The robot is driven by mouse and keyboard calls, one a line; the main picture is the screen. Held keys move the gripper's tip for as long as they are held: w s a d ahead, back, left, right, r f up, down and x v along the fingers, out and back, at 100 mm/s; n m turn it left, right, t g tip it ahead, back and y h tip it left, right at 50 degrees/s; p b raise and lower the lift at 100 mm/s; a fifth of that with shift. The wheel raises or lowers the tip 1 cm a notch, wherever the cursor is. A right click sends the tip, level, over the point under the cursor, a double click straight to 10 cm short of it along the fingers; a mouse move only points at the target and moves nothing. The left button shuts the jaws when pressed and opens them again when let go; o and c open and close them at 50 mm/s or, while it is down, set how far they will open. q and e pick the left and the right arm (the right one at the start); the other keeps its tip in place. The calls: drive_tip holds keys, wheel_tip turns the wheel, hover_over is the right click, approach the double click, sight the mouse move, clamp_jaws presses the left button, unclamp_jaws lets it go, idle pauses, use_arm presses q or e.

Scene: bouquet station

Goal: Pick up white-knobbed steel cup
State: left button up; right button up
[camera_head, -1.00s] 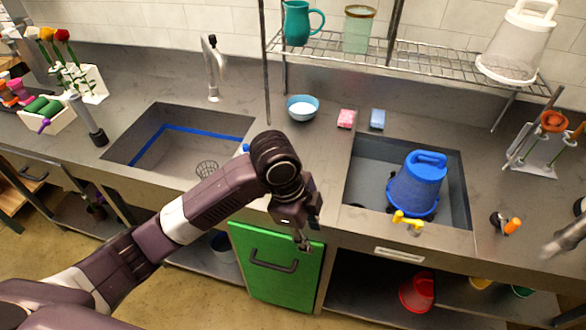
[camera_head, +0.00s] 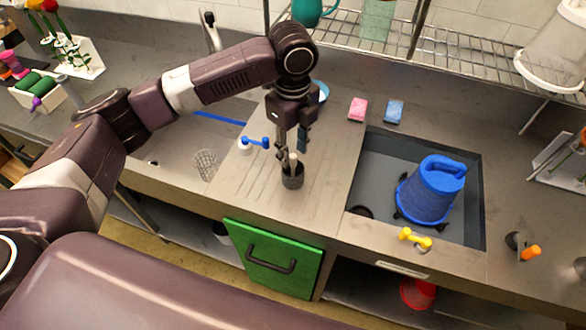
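The steel cup (camera_head: 292,180) is a small dark grey cup with a pale, white-looking knob (camera_head: 293,160) on top. It stands upright on the counter strip between the two sinks. My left gripper (camera_head: 292,148) points down just above it, with its fingers apart on either side of the knob's upper part. I cannot tell whether a finger touches the knob. My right gripper is not in view.
A blue bucket (camera_head: 431,190) sits in the right sink. A yellow-knobbed item (camera_head: 414,238) and an orange-knobbed one (camera_head: 530,252) stand along the front. Pink (camera_head: 357,108) and blue (camera_head: 393,111) sponges lie behind.

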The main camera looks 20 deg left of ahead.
sight(293, 156)
use_arm(q)
drive_tip(key=f, duration=0.3)
drive_tip(key=shift+w+p, duration=0.2)
drive_tip(key=shift+p, duration=0.2)
drive_tip(key=shift+f, duration=0.5)
clamp_jaws()
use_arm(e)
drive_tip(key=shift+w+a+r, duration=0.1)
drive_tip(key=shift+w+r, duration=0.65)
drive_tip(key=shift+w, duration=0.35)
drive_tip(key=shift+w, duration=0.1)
